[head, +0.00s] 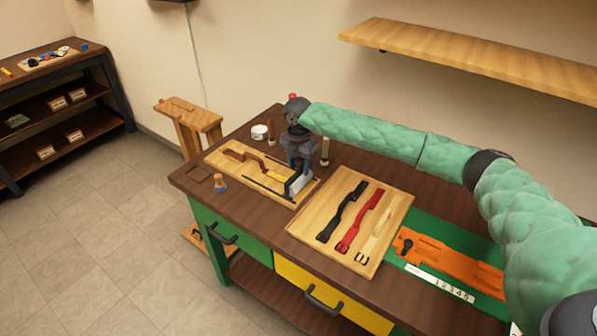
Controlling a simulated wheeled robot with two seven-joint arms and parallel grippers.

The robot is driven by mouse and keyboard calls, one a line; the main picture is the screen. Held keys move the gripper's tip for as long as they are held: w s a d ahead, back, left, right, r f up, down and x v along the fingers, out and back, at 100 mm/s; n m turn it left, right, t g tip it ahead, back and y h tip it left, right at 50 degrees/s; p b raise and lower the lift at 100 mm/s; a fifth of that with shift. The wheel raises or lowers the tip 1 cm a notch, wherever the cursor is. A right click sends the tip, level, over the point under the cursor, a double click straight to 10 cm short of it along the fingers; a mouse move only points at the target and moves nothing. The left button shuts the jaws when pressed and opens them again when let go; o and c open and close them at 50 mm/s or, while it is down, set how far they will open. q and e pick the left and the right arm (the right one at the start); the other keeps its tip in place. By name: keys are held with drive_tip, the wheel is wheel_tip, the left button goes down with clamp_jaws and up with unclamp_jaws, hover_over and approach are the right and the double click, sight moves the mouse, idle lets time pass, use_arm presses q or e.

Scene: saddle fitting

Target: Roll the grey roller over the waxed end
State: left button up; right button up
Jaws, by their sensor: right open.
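My right gripper (294,186) points down at the right end of a light wooden board (218,160), open. A brown strap (247,156) lies along this board, and its yellowish end (275,174) is just left of the gripper. Thin dark bars lie on the board beside the strap. I cannot make out the grey roller for certain; the grey parts around the fingers belong to my gripper or hide what is there. My left gripper is not in view.
A white jar (259,132) and upright wooden-handled tools (325,151) stand behind the board. A second board (300,226) holds black, red and pale straps. An orange tray (450,262) lies on a green mat at right.

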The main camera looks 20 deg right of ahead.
drive_tip(key=c, duration=0.7)
drive_tip(key=shift+w+a, duration=0.65)
drive_tip(key=shift+w, duration=0.15)
